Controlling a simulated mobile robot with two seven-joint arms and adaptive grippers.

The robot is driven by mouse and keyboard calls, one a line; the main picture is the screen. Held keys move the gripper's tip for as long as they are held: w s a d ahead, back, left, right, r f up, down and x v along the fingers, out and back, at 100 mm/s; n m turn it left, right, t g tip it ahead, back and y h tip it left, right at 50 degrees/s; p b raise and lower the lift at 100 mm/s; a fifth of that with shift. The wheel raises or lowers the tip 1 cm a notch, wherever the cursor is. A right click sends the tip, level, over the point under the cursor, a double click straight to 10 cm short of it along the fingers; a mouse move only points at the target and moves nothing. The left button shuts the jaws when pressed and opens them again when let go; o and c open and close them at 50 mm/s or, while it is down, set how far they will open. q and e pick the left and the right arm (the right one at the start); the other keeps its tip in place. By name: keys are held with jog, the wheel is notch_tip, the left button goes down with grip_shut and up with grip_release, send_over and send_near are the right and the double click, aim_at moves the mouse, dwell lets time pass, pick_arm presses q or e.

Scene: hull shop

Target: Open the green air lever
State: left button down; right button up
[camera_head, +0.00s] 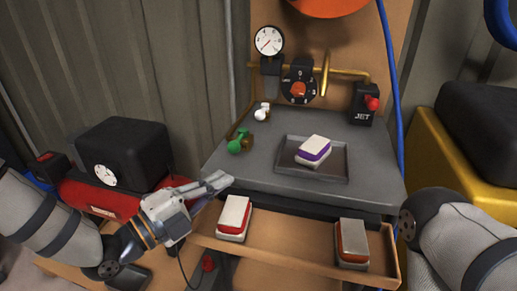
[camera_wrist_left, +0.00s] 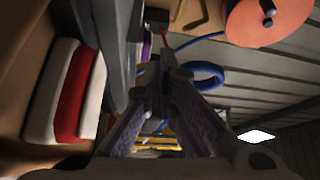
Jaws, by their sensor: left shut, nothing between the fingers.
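The green air lever (camera_head: 239,141) sits near the left edge of the grey bench top (camera_head: 220,168), beside a brass fitting. A similar white lever (camera_head: 261,113) stands just behind it. My left gripper (camera_head: 226,180) is shut and empty. In the head view it appears at the bench's front left corner, below the green lever in the picture and apart from it. In the left wrist view the fingers (camera_wrist_left: 162,80) meet with nothing between them, and the green lever does not show there. My right arm shows at the right, but its gripper is out of view.
An open drawer (camera_head: 290,242) under the bench holds a red-and-white block (camera_head: 234,218) and another such block (camera_head: 352,242). A gauge (camera_head: 269,41), dial (camera_head: 299,84) and JET box (camera_head: 362,109) stand behind.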

aim_at(238, 141)
pick_arm(q)
jog(key=shift+w+d, duration=0.25)
jog(key=shift+d, duration=0.05)
pick_arm(e)
jog(key=shift+w+d, duration=0.3)
jog(key=shift+s, duration=0.1)
pick_arm(q)
jog(key=x, duration=0.9)
jog(key=shift+f+b, duration=0.25)
jog(key=shift+b, duration=0.15)
jog(key=shift+w+a+f, duration=0.15)
jog(key=shift+w+a, duration=1.1)
jog(key=shift+a, duration=0.15)
pick_arm(e)
jog(key=shift+s+f, duration=0.45)
jog(key=shift+f, duration=0.15)
